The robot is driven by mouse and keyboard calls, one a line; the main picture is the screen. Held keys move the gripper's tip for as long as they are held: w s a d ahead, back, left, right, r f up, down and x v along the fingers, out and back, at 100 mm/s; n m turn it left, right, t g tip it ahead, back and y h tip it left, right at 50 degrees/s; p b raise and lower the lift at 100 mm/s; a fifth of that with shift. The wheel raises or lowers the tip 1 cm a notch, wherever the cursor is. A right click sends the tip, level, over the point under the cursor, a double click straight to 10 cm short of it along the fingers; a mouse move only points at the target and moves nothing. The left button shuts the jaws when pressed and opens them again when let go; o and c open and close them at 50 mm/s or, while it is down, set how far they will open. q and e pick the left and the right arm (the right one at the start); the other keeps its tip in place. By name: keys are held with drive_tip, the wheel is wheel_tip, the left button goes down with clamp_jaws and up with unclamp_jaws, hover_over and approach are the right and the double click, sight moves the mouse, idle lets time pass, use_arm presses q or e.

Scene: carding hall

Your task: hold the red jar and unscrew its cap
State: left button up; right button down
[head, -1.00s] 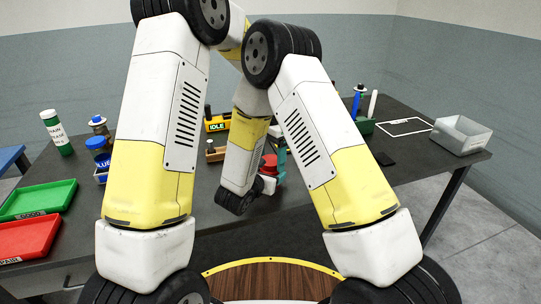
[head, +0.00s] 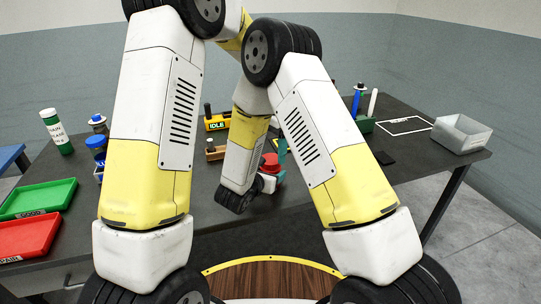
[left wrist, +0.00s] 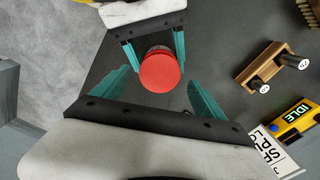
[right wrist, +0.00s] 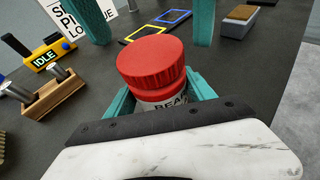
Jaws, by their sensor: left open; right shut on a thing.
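The red jar (right wrist: 160,100) has a ribbed red cap (right wrist: 152,63) and a pale label with dark letters, partly hidden. It stands upright. My right gripper (right wrist: 158,97) is shut on the jar body below the cap, with a teal finger at each side. The red cap is on the jar in the left wrist view (left wrist: 160,70) and small in the head view (head: 269,162). My left gripper (left wrist: 163,80) is open, its teal fingers spread wide on either side of the cap and apart from it. In the right wrist view its fingers show beyond the cap.
A wooden block with dark pegs (left wrist: 272,67) and a yellow IDLE box (left wrist: 297,122) stand near the jar. Green (head: 38,199) and red (head: 30,234) trays lie at the left. A grey bin (head: 461,134) stands at the right. My arms hide much of the table's middle.

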use_arm(q)
wheel_tip(320, 180, up, 5)
drive_tip(key=shift+r, duration=0.15)
drive_tip(key=shift+c, duration=0.4)
drive_tip(key=shift+f, duration=3.95)
drive_tip(key=c, duration=1.3)
drive_tip(key=o, duration=1.4)
